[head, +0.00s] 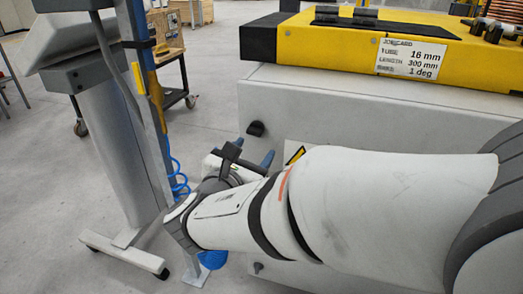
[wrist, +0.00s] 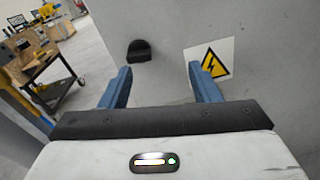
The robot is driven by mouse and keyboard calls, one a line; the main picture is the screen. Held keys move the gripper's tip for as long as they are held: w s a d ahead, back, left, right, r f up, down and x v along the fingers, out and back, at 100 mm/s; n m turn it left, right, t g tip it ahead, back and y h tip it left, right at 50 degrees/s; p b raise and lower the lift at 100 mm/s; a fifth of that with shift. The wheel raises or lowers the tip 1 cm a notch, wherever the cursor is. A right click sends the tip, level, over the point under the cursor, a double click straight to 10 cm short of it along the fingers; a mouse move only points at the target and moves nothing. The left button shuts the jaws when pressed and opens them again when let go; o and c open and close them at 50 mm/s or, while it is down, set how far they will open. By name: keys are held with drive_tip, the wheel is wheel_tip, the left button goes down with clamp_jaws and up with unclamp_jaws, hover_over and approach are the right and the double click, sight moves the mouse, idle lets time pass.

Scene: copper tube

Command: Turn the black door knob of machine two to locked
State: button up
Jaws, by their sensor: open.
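The black door knob (head: 256,129) sits on the grey front panel of the machine (head: 340,110) in the head view. In the wrist view the same knob (wrist: 139,50) is ahead of my gripper, a little left of the middle between the fingers. My gripper (wrist: 160,78) has two blue fingers, spread apart with nothing between them. In the head view my gripper (head: 252,158) is below the knob and apart from it. Its fingers are partly hidden by my arm. I cannot read the knob's lock position.
A yellow warning label (wrist: 214,62) is on the panel right of the knob. A yellow machine top with a job card (head: 411,58) is above. A grey stand (head: 115,150) with a blue coiled hose (head: 180,178) is at left. A wooden cart (head: 168,45) stands behind.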

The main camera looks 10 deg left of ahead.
sight(253, 133)
drive_tip(key=shift+n+t+y, duration=0.4)
drive_tip(key=shift+n+y, duration=0.2)
drive_tip(key=shift+n, duration=0.1)
drive_tip(key=w, duration=0.2)
drive_tip(key=w+a+b, duration=0.1)
drive_tip(key=w, duration=0.1)
drive_tip(key=w+a, duration=0.1)
drive_tip(key=w, duration=0.2)
drive_tip(key=shift+f, duration=0.15)
drive_tip(key=shift+c, duration=0.6)
drive_tip(key=c, duration=0.9)
drive_tip(key=shift+o, duration=0.2)
drive_tip(key=shift+r+n+p, duration=0.25)
drive_tip(key=shift+n+p, duration=0.25)
drive_tip(key=shift+p, duration=0.15)
drive_tip(key=shift+a+f+n, duration=0.1)
drive_tip(key=shift+f+n, duration=0.1)
drive_tip(key=shift+n, duration=0.1)
drive_tip(key=o, duration=1)
